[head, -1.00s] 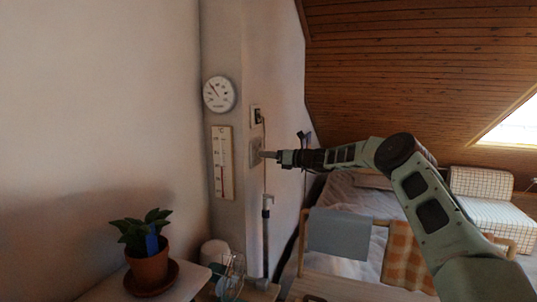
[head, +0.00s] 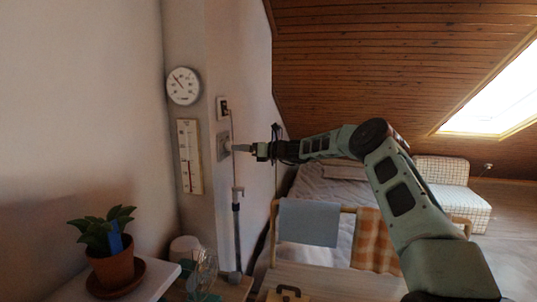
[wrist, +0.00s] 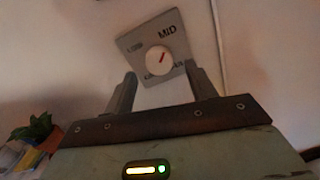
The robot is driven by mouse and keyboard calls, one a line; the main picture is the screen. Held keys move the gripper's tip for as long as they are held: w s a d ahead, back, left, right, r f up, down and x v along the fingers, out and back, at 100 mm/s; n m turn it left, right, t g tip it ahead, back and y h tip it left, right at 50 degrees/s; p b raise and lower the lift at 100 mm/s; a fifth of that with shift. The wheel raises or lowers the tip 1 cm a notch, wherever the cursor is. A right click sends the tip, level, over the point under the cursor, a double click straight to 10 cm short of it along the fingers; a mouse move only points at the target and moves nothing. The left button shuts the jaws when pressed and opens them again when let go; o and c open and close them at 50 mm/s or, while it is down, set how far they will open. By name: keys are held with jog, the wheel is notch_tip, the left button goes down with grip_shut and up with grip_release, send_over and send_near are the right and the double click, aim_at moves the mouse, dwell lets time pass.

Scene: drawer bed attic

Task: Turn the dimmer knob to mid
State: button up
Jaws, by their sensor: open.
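The dimmer plate (wrist: 138,42) is grey and fixed to the wall; it looks tilted in the wrist view. Its round white knob (wrist: 153,62) carries a red pointer that slants to the upper right. The word MID is printed above the knob, with a fainter label at upper left and one below, partly unreadable. My gripper (wrist: 160,70) is open, with one finger on each side of the knob's lower part in the picture; I cannot tell whether they touch it.
A round dial gauge (head: 184,86) and a thermometer (head: 189,157) hang left of the plate. A small wall fitting (head: 222,107) is above it, and a vertical pole (head: 237,230) stands below. A potted plant (head: 113,268) is lower left. A bed rail with a blue cloth (head: 308,222) is lower right.

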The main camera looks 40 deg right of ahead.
jog(key=b+v, duration=0.5)
jog(key=v, duration=1)
jog(key=shift+b, duration=0.3)
jog(key=shift+w, duration=0.1)
